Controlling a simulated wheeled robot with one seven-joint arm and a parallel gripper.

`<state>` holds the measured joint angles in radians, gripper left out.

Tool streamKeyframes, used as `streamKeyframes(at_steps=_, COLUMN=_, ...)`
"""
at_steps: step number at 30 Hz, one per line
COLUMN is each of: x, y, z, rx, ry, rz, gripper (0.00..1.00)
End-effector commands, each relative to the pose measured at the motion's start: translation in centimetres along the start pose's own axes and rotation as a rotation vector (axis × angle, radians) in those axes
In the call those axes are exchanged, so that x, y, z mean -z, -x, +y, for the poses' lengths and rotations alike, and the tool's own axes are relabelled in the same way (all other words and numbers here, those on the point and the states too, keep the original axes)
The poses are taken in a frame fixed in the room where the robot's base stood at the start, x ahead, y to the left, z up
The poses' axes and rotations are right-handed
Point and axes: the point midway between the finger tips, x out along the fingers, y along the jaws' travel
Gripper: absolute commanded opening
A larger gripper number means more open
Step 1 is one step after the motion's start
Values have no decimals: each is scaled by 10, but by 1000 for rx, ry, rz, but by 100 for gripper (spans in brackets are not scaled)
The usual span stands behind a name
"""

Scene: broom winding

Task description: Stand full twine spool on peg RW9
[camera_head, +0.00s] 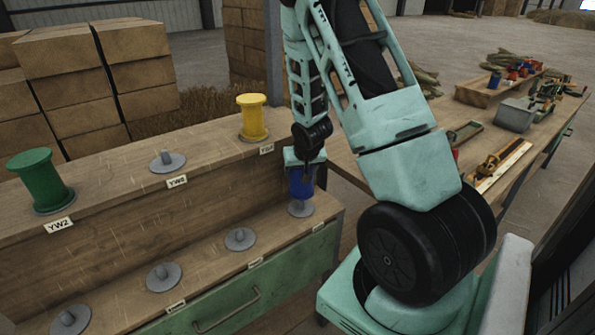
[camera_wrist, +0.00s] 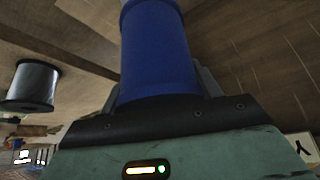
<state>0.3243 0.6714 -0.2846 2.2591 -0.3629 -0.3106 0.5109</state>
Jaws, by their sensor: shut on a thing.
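My gripper (camera_head: 302,168) is shut on a blue spool (camera_head: 300,185) and points down at the right end of the lower shelf. The blue spool fills the middle of the wrist view (camera_wrist: 157,55), between the fingers. In the head view it is over the rightmost grey peg (camera_head: 300,209), whose round base shows below it. I cannot tell whether spool and peg touch. The lower shelf labels, such as one at the right (camera_head: 256,263), are too small to read, so I cannot make out RW9.
Bare lower pegs stand to the left (camera_head: 240,239), (camera_head: 164,277). On the upper shelf are a green spool (camera_head: 41,180), a bare peg (camera_head: 167,162) and a yellow spool (camera_head: 254,119) close to my arm. A cluttered workbench (camera_head: 510,120) stands right. A dark spool (camera_wrist: 31,86) shows in the wrist view.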

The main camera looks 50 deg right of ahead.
Motion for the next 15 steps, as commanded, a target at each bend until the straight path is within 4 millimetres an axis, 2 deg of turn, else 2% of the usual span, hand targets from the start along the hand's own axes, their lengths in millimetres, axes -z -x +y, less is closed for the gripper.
streamKeyframes(at_steps=15, x=-25, y=-43, z=0, rx=0, ry=2, rz=0, gripper=38)
